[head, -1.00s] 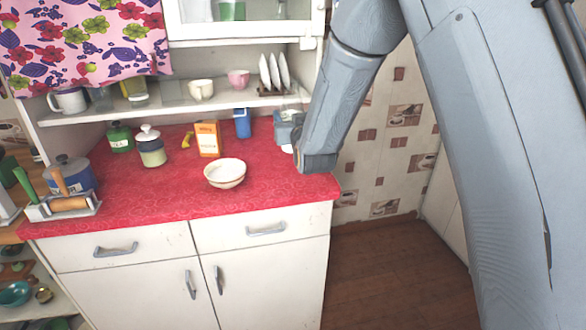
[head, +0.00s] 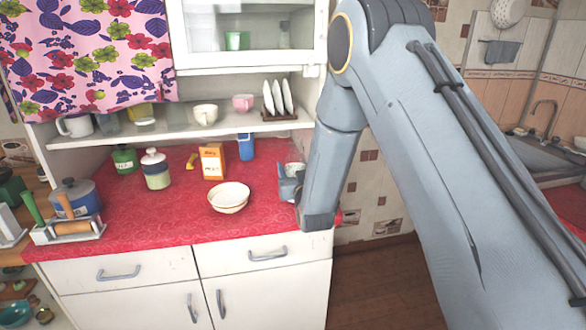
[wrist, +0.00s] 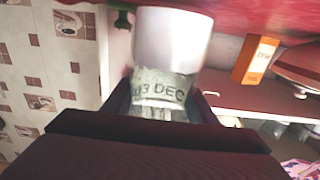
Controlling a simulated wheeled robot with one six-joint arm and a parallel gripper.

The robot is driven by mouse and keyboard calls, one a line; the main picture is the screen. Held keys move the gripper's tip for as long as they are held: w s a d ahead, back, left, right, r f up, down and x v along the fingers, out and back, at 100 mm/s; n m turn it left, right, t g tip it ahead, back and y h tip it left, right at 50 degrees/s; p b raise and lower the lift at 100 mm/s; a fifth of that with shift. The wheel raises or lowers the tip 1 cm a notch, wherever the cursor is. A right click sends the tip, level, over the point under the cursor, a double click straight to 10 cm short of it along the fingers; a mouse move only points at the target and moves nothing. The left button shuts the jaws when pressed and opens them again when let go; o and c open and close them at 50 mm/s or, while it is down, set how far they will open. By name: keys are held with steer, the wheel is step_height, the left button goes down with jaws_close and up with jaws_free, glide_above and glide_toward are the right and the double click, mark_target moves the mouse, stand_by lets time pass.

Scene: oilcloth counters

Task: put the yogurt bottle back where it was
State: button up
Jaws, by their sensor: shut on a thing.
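The yogurt bottle (wrist: 172,45) is a white, rounded bottle with a pale label band that reads something like "03 DEC". It fills the middle of the wrist view. My gripper (wrist: 160,95) is shut on it, with the dark jaws on both sides of the label end. The red counter (head: 150,222) shows close beyond the bottle at the top of the wrist view; I cannot tell whether they touch.
A cream bowl (head: 229,197), an orange box (head: 212,162), a lidded jar (head: 156,170), a green tin (head: 124,159) and a blue container (head: 246,147) stand on the counter. A grey-blue container (head: 289,182) is close beside my arm. The counter's front middle is clear.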

steer(key=shift+f, duration=0.25)
steer(key=shift+f, duration=0.2)
steer(key=o, duration=1.6)
